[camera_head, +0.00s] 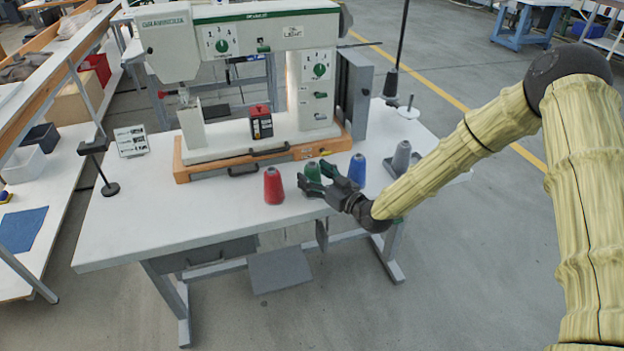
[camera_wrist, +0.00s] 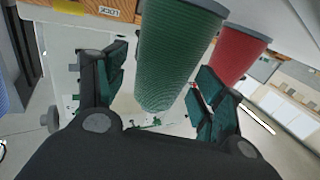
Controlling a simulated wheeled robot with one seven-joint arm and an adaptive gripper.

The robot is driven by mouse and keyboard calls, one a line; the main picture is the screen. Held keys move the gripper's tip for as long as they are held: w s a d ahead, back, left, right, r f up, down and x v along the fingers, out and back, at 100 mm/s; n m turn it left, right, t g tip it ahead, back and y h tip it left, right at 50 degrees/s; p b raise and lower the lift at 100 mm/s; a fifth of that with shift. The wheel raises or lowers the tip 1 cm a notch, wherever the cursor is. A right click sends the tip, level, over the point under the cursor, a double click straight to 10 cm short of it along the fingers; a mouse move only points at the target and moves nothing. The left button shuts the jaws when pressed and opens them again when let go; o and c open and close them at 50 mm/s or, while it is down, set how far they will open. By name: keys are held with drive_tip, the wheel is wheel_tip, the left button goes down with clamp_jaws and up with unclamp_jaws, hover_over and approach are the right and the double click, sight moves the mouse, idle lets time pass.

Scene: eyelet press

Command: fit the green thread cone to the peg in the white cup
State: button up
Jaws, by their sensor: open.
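The green thread cone (camera_head: 312,171) stands on the white table between the red and blue cones, partly hidden by my gripper in the head view. In the wrist view the green cone (camera_wrist: 172,55) shows large between my two fingers. My gripper (camera_head: 316,178) is open at the cone, with a finger to either side of it; the wrist view also shows the gripper (camera_wrist: 155,92). I see no clear contact. A white round piece (camera_head: 408,112) with an upright peg (camera_head: 410,102) sits at the table's right back; it looks like the cup, shown small.
A red cone (camera_head: 273,186) and a blue cone (camera_head: 357,170) stand close on either side. A grey cone (camera_head: 402,157) stands farther right, near my arm. The eyelet press (camera_head: 240,120) on its orange base (camera_head: 200,168) is just behind. The table's left front (camera_head: 160,220) is clear.

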drive_tip(key=shift+w+a, duration=0.45)
drive_tip(key=shift+w, duration=0.1)
drive_tip(key=c, duration=1.2)
